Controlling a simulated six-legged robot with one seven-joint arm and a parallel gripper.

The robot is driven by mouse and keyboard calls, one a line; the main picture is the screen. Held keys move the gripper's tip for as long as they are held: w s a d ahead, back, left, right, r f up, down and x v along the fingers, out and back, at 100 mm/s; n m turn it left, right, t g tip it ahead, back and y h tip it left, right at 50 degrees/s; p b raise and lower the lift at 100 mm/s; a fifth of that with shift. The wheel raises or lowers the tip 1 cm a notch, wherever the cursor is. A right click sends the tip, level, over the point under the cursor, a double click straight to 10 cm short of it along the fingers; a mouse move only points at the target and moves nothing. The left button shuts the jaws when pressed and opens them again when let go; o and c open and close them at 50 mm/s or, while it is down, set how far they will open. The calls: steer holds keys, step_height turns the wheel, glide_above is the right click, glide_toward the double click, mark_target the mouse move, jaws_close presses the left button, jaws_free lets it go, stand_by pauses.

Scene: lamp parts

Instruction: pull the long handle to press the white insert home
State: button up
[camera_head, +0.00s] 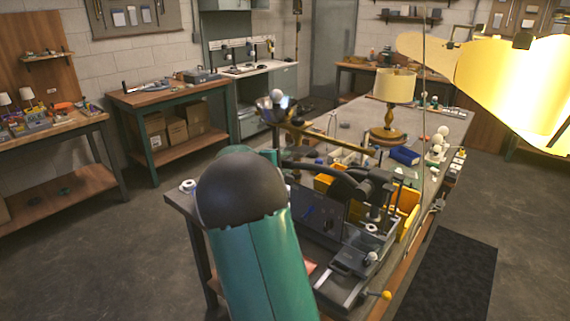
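A dark bench press (372,190) stands on the near part of the long workbench. A long brownish bar (335,138), apparently the long handle, slants above it from upper left to lower right; I cannot tell how it joins the press. A small pale round part (371,228) sits low under the press, possibly the white insert; its seating cannot be made out. My teal arm link with a dark domed end (250,225) covers the near left of the bench. My gripper cannot be made out; it is hidden or outside the view.
A sliding fixture (350,268) with a yellow knob (386,295) lies at the bench's near end. Yellow bins (408,205) stand beside the press. A lamp (394,90) stands farther back. A large yellow shade (515,85) fills the upper right. Floor is open at left.

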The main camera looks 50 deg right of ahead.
jaws_close()
steer(key=shift+r, duration=0.15)
